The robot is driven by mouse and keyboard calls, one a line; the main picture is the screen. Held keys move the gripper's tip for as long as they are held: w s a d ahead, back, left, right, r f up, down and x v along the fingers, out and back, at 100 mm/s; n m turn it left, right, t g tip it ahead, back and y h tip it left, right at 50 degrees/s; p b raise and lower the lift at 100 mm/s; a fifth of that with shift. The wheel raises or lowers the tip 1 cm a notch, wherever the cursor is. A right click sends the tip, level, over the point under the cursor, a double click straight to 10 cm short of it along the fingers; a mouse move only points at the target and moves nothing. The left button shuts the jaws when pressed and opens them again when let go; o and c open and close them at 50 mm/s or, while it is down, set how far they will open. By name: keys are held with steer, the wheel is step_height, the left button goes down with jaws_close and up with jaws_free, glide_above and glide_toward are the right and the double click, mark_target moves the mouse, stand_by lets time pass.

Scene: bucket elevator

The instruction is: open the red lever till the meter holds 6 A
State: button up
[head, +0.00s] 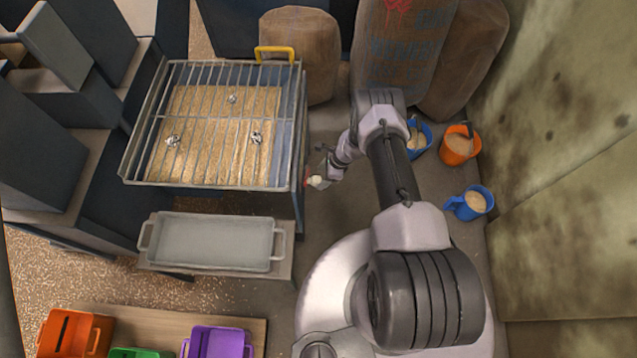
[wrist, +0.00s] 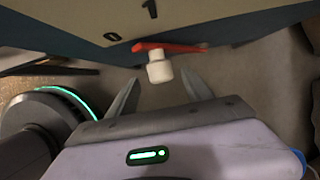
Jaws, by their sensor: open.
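The red lever (wrist: 180,48) sticks out along the underside edge of a panel in the wrist view. Its white knob (wrist: 159,71) points toward my gripper. The panel carries the marks 0 and 1 near the lever. My gripper (wrist: 159,86) is open, with one finger on each side of the knob. I cannot tell whether the fingers touch it. In the head view my gripper (head: 328,169) is at the right side of the grated hopper, beside the small white knob (head: 317,182). No meter reading shows in either view.
A grate (head: 215,120) with several small metal bits covers the grain hopper. A grey tray (head: 215,242) sits in front of it. Orange (head: 460,146) and blue (head: 470,204) buckets stand right of my arm. Sacks (head: 302,50) stand behind. Orange and purple (head: 218,342) bins are at the front left.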

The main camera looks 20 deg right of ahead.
mark_target(319, 179)
steer(key=b+x, duration=0.1)
steer(key=x, duration=0.2)
steer(key=shift+a+f, duration=0.1)
steer(key=shift+f, duration=0.15)
jaws_close()
steer(key=shift+r, duration=0.1)
